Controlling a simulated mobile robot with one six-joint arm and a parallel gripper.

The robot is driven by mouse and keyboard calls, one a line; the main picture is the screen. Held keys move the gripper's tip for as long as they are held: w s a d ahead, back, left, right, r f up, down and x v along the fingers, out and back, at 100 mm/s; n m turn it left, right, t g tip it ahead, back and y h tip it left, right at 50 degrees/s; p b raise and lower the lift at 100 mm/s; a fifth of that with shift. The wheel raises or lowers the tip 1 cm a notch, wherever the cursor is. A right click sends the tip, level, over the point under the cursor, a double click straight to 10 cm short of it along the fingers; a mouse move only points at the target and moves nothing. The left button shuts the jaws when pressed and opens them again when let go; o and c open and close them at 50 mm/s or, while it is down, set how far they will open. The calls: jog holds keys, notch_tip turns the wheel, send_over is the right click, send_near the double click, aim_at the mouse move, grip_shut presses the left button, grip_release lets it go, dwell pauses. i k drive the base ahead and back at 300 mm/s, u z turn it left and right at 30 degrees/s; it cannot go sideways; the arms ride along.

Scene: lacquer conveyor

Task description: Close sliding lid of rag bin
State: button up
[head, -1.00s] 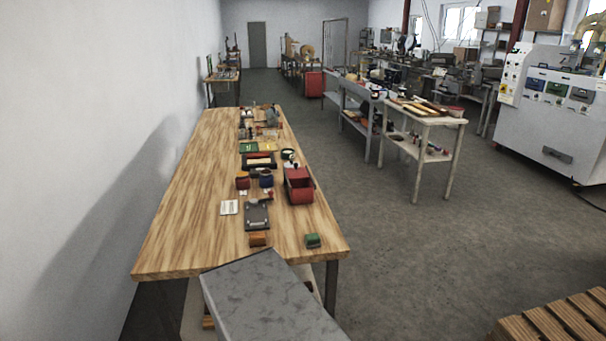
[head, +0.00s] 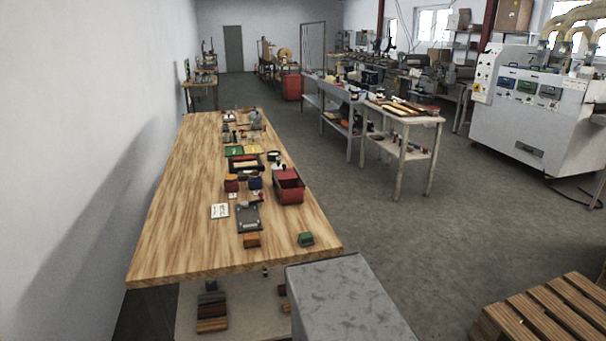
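A red box (head: 289,190) stands on the wooden workbench (head: 175,225) near its right edge. Its top looks at least partly open, with a dark inside and a small red part at its back edge. It may be the rag bin, but no lid can be made out clearly. A larger red container (head: 292,88) stands on the floor far back; its top is too small to read. My gripper is not in view.
A grey mottled block (head: 350,300) rises close in front, by the bench's near right corner. A wooden pallet (head: 550,310) lies at lower right. Shelved tables (head: 405,118) and a white machine (head: 535,115) stand further right. The floor between is clear.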

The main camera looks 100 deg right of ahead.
aim_at(285, 173)
jog(key=u, duration=1.1)
jog(key=k, duration=0.1)
jog(key=z, duration=2.5)
jog(key=k, duration=0.2)
jog(key=z, duration=2.15)
jog(key=k, duration=0.7)
jog(key=u, duration=0.15)
jog(key=i, duration=0.45)
jog(key=u, duration=0.05)
